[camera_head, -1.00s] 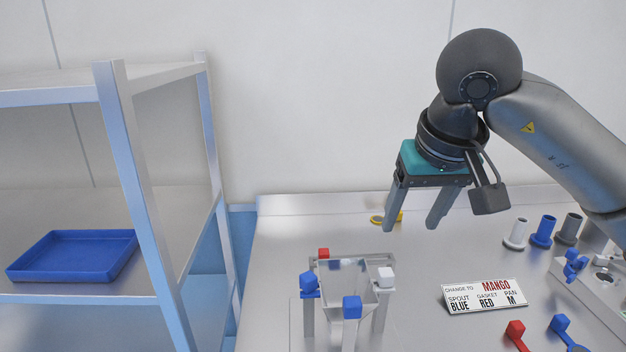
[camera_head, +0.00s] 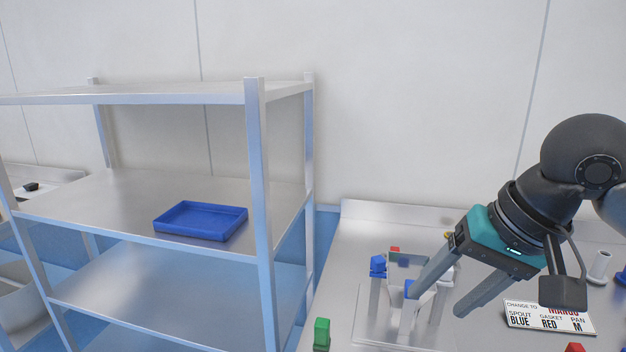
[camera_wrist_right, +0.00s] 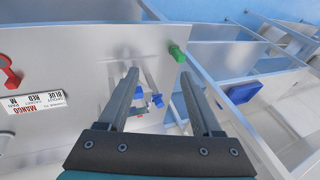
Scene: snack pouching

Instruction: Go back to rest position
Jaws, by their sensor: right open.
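My right gripper (camera_head: 438,302) is open with nothing between its fingers. In the head view it hangs over the table (camera_head: 345,250), in front of the clear hopper stand (camera_head: 400,263) and partly hiding it. It also shows in the right wrist view (camera_wrist_right: 160,92), with its two fingers spread apart and the stand's blue-capped posts beyond them. I cannot tell its exact height above the stand. My left gripper is in neither view.
A metal shelf (camera_head: 258,180) at the left holds a blue tray (camera_head: 200,221). A sign (camera_head: 549,317) reads MANGO, SPOUT BLUE, GASKET RED, PAN M. A green-capped piece (camera_head: 321,333) stands at the table's front left. A white spout (camera_head: 600,267) is at the right.

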